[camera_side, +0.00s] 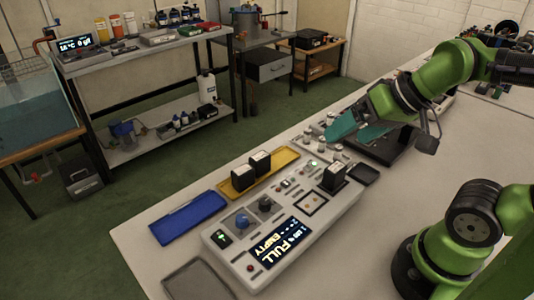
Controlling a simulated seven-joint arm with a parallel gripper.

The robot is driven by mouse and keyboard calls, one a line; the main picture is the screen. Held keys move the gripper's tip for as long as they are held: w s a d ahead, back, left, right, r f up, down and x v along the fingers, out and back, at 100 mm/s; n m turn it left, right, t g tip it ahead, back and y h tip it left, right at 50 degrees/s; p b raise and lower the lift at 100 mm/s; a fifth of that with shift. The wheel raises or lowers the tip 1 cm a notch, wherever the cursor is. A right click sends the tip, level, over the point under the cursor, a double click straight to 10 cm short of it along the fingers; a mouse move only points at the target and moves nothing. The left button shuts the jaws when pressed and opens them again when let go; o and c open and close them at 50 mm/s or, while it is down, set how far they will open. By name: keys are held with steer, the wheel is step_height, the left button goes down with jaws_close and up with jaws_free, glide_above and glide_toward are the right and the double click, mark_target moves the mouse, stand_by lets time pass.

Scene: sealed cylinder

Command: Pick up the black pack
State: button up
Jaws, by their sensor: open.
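Two black packs with pale labels stand upright side by side on the yellow tray: a left pack (243,178) and a right pack (260,163). A third black pack (334,177) stands in the far right part of the grey control panel (226,243). The yellow tray (285,157) lies along the panel's back edge. My gripper (344,137) has teal fingers, is open and empty, and hangs above the table, behind and above the third pack. It is apart from all three packs. The panel's display reads "FULL" and "EMPTY".
An empty blue tray (188,218) lies left of the yellow tray, and a grey tray (197,281) lies at the front left. Several small metal cylinders (322,147) stand near my gripper. A small dark tray (363,175) sits right of the panel. The white table (330,255) is clear in front.

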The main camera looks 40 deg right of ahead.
steer(key=n+g+h, duration=0.2)
steer(key=n+g, duration=0.2)
steer(key=g, duration=0.3)
glide_above(336, 167)
step_height(336, 167, down, 3)
step_height(336, 167, down, 16)
steer(key=shift+f, duration=0.25)
steer(key=shift+r, duration=0.1)
steer(key=c, duration=1.3)
